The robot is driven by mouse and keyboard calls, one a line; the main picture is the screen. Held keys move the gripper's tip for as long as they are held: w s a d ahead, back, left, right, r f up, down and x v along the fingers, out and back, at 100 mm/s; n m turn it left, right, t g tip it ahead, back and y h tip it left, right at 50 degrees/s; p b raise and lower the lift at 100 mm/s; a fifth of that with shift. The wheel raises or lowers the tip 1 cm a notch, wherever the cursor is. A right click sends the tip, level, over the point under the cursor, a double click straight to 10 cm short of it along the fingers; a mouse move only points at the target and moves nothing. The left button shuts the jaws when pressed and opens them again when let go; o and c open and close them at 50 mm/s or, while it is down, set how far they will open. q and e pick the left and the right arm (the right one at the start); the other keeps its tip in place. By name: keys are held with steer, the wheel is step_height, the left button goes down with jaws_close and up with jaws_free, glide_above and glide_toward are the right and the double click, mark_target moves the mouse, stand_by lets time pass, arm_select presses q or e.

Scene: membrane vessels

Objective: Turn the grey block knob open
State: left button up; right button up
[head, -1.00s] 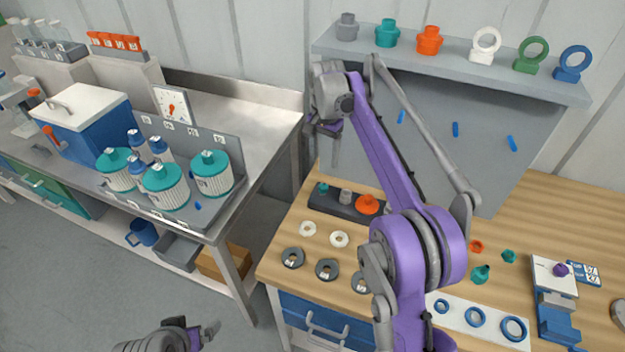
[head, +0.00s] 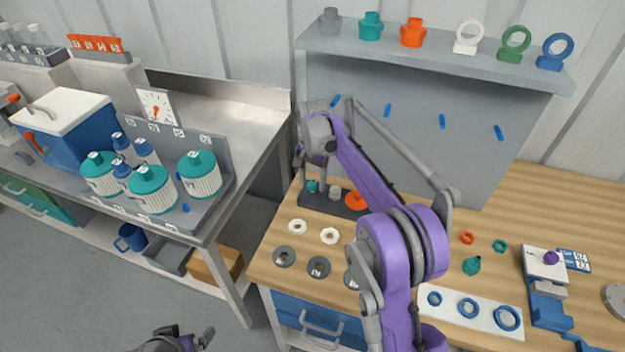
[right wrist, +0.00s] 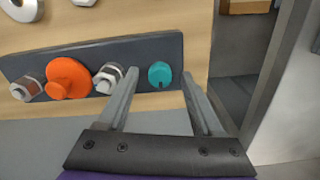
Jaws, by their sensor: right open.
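A dark grey block (head: 327,206) lies at the back left of the wooden bench; it also shows in the right wrist view (right wrist: 135,54). It carries a round teal knob (right wrist: 160,74), a large orange knob (right wrist: 69,78) and two grey fittings, one (right wrist: 108,77) between teal and orange, one (right wrist: 28,89) beyond orange. My right gripper (right wrist: 160,80) is open and empty, its fingers either side of the teal knob in the wrist view; contact cannot be told. In the head view it hangs over the block's left end. My left gripper (head: 190,338) is at the bottom edge, partly cut off.
White rings (head: 330,236) and dark grey rings (head: 319,266) lie in front of the block. A grey panel with a shelf (head: 440,68) of fittings rises behind. A steel bench (head: 235,115) with teal-capped vessels (head: 199,175) stands left, across a gap.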

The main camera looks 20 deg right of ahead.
jaws_close()
stand_by(0.5)
steer(key=n, duration=0.4)
steer(key=shift+n, duration=0.4)
steer(key=n, duration=0.4)
steer(key=shift+n, duration=0.3)
steer(key=n, duration=0.4)
steer(key=shift+n, duration=2.3)
